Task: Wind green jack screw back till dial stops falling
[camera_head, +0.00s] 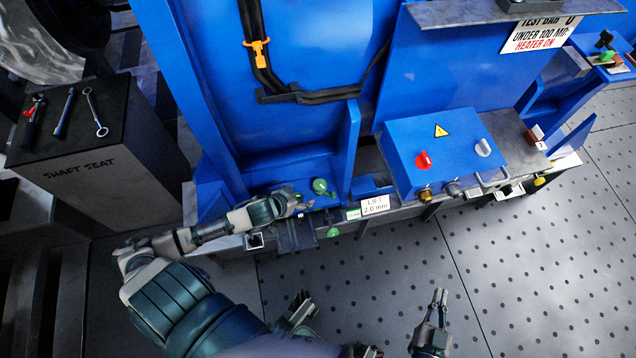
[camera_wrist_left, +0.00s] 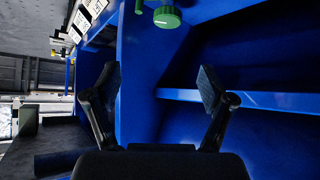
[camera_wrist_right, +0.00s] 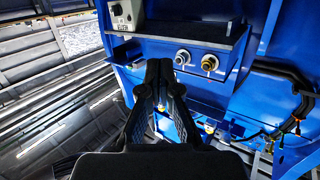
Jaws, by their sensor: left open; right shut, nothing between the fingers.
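A green knob (camera_head: 320,186) stands at the blue frame's foot, and a second green knob (camera_head: 333,232) sits lower on the front edge. I cannot tell which belongs to the jack screw. My left gripper (camera_head: 300,205) is just left of the upper knob, apart from it. In the left wrist view my left gripper (camera_wrist_left: 157,88) is open and empty, with a green knob (camera_wrist_left: 167,17) beyond its fingertips near the top. My right gripper (camera_head: 439,296) is shut and empty above the perforated floor; it also shows shut in the right wrist view (camera_wrist_right: 160,68). I cannot make out a dial face.
A "LIFT 2.0 mm" label (camera_head: 375,205) is right of the green knobs. A blue control box (camera_head: 440,150) with a red knob stands further right. A bench with tools (camera_head: 85,150) stands left. The perforated floor (camera_head: 520,270) is clear.

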